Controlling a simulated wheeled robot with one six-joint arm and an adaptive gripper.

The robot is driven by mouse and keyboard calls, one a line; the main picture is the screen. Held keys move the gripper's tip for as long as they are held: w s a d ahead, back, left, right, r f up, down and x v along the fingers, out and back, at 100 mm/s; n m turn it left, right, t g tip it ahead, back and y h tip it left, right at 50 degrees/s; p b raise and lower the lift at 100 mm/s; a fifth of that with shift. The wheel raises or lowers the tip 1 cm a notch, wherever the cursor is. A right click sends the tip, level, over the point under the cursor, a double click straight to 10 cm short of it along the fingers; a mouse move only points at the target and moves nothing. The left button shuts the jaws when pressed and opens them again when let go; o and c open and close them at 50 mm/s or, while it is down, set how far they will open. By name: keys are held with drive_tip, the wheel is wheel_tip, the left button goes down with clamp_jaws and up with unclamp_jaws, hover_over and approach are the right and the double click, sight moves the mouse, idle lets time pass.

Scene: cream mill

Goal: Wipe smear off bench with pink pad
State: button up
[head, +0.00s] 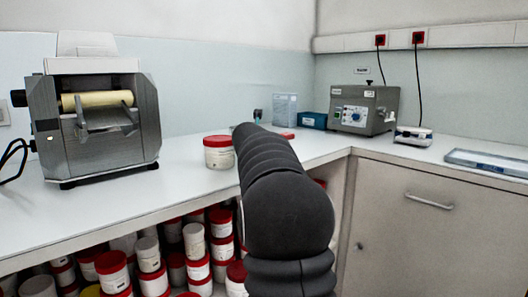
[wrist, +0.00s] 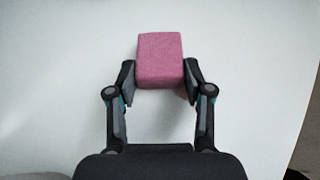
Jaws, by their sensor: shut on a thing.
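The pink pad (wrist: 160,58) is a block held between the two fingers of my gripper (wrist: 159,80) in the wrist view. My gripper is shut on its sides. White bench top (wrist: 60,80) fills the view around and below the pad; I cannot tell whether the pad touches it. In the head view my arm hides the gripper and the pad, and no smear is clear on the bench (head: 190,200).
A roller mill (head: 95,125) stands at the left. A red-lidded tub (head: 218,152) stands left of my arm. A grey control box (head: 363,108), a small white device (head: 413,136) and a flat tray (head: 490,162) lie to the right. Red-lidded tubs fill the space below the bench.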

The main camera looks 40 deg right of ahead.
drive_tip(key=shift+r, duration=0.1)
drive_tip(key=shift+r, duration=2.95)
drive_tip(key=shift+r, duration=1.5)
